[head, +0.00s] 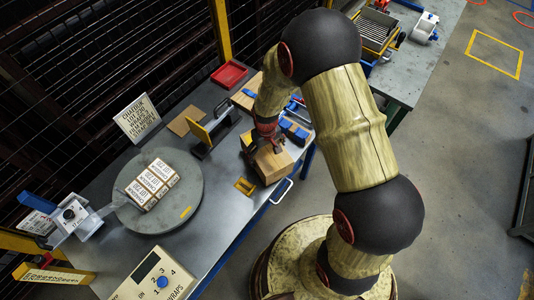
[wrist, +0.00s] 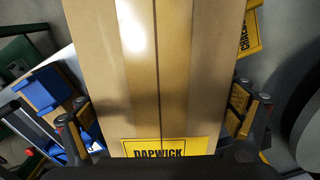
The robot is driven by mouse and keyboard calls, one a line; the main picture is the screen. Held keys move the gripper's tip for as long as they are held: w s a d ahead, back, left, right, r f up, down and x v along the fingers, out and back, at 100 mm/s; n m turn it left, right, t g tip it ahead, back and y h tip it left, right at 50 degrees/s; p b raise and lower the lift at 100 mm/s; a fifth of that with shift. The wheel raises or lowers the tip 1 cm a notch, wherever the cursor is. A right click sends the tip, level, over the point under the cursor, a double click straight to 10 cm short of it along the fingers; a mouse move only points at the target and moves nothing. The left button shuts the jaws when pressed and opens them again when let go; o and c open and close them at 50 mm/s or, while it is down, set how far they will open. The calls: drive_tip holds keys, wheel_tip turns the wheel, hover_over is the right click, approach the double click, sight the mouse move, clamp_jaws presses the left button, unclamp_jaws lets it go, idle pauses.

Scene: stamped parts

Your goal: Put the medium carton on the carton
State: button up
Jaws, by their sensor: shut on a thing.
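A brown carton (head: 272,166), which I take to be the medium carton, is at the table's front edge in the head view. My gripper (head: 267,140) is shut on it from above. In the wrist view the carton (wrist: 180,60) fills the middle, with a tape strip along it and a yellow DAPWICK label; the fingers of my gripper (wrist: 160,118) are on either side. I cannot tell whether it touches the table. Another brown carton-like box (head: 244,97) lies farther back, partly hidden by my arm. I cannot tell if it is the other carton.
A round grey plate (head: 150,222) at left carries several small white printed boxes (head: 153,184). A sign (head: 137,118), a red tray (head: 229,74), a black-and-yellow stand (head: 207,138) and blue items (head: 295,132) stand around. A control panel (head: 153,281) is at the front.

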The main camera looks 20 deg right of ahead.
drive_tip(key=shift+f, duration=0.8)
drive_tip(key=shift+f, duration=0.1)
drive_tip(key=o, duration=1.8)
drive_tip(key=shift+s+f, duration=0.1)
drive_tip(key=shift+o, duration=0.2)
